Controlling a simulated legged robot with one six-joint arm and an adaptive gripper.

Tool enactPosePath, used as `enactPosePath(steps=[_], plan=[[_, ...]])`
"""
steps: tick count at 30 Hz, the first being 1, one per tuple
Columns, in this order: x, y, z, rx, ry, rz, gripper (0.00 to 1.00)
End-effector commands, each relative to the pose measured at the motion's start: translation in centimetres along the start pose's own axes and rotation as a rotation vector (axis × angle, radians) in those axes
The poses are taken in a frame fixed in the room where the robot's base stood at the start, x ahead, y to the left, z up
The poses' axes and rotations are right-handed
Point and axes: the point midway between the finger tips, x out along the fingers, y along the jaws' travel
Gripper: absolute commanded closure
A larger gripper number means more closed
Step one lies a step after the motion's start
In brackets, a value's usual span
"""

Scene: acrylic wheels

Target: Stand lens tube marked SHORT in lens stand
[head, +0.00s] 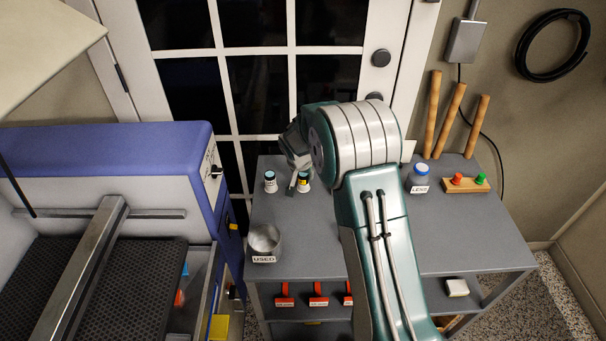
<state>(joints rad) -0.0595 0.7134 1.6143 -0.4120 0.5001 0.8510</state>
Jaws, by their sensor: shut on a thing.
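My gripper (298,178) is over the back left of the grey table, partly hidden by my arm. It is shut on a small dark tube with a light top and a yellow mark (304,182), which appears at or just above the table top. I cannot read SHORT on either tube. No lens stand can be clearly identified; my arm hides part of the table.
A metal cup marked USED (264,240) stands at the front left. On the right are a blue-lidded jar with a label (420,179) and a wooden block with red and green knobs (466,185). Wooden rods (455,118) lean behind. A blue machine (110,150) stands left.

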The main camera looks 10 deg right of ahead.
Motion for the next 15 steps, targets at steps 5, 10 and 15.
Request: enactPosePath(steps=[5, 10, 15], plan=[[-0.01, 0.0, -0.01, 0.0, 0.0, 0.0, 1.0], [-0.01, 0.0, -0.01, 0.0, 0.0, 0.0, 0.15], [0.0, 0.0, -0.01, 0.0, 0.0, 0.0, 0.15]])
